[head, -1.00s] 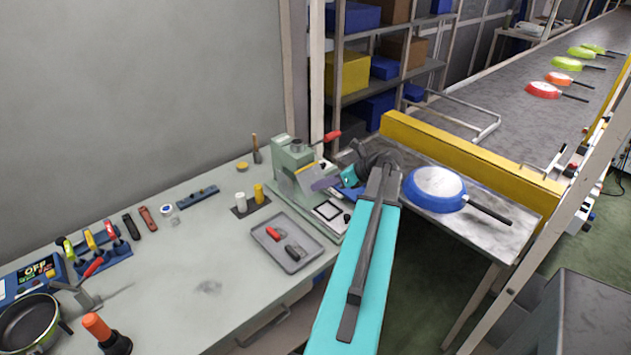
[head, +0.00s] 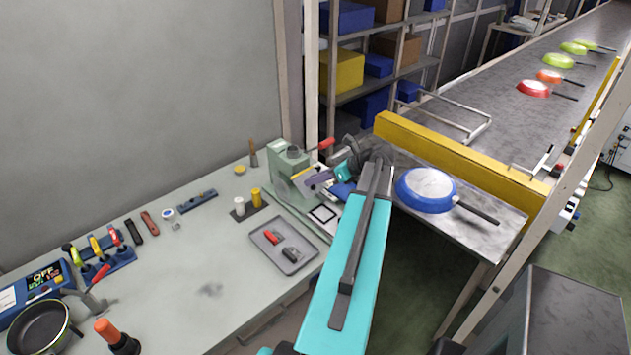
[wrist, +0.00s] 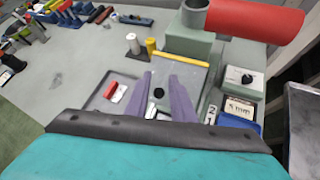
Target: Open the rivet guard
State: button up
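The green rivet press (head: 286,172) stands at the right end of the workbench. Its guard is a grey slanted plate with a yellow top edge, in front of the press (head: 301,176); it also fills the middle of the wrist view (wrist: 184,72). My gripper (head: 318,181) is at the guard's front face, with its two purple fingers apart in the wrist view (wrist: 161,80). A dark round spot, knob or hole, shows between the fingers. Nothing is clearly held, and contact with the plate cannot be told. The red press handle (wrist: 255,20) is at the top right of the wrist view.
A grey tray (head: 262,254) with red and black handles lies in front of the press. White and yellow cylinders (head: 257,197) stand to its left. A blue pan (head: 425,190) sits on the side table right of my arm. The bench's middle is mostly clear.

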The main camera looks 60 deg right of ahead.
jog(key=shift+s+d, duration=0.1)
jog(key=shift+s, duration=0.05)
jog(key=b+v, duration=0.4)
jog(key=v, duration=0.9)
jog(key=shift+s+r, duration=0.15)
jog(key=shift+s, duration=0.2)
